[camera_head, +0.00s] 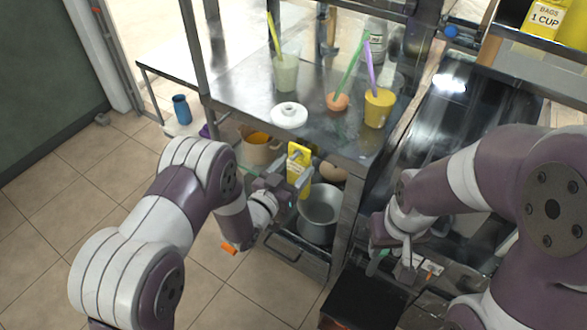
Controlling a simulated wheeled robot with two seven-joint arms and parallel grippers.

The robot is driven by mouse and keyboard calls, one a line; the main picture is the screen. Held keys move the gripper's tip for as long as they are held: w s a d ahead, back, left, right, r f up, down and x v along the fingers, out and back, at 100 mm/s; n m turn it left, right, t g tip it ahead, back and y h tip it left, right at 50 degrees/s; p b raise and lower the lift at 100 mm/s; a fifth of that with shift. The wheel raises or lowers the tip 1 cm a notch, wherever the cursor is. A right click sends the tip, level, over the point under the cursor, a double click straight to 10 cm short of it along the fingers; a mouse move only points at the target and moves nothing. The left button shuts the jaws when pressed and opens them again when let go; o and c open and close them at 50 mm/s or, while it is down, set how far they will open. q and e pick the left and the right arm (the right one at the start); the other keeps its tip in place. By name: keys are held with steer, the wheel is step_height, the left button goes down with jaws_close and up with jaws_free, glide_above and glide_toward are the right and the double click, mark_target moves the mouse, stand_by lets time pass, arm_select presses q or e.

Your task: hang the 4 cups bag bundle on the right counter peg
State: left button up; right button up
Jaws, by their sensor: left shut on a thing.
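A yellow bag bundle (299,170) with a pale label and a hole or hook at its top is at my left gripper (284,189), in front of the steel counter. My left gripper is shut on it; the label is too small to read. My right gripper (408,258) is at the lower right, beside the counter, apart from the bundle. Its fingers are small and partly unclear, so I cannot tell whether they are open. I cannot make out the right counter peg.
The steel counter (240,85) carries drinks with straws and a white lid (289,115). A yellow "BAGS 1 CUP" box (546,18) is at top right.

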arm_select(q)
steer(key=o, duration=1)
steer(key=shift+o, duration=0.2)
steer(key=shift+s, duration=0.1)
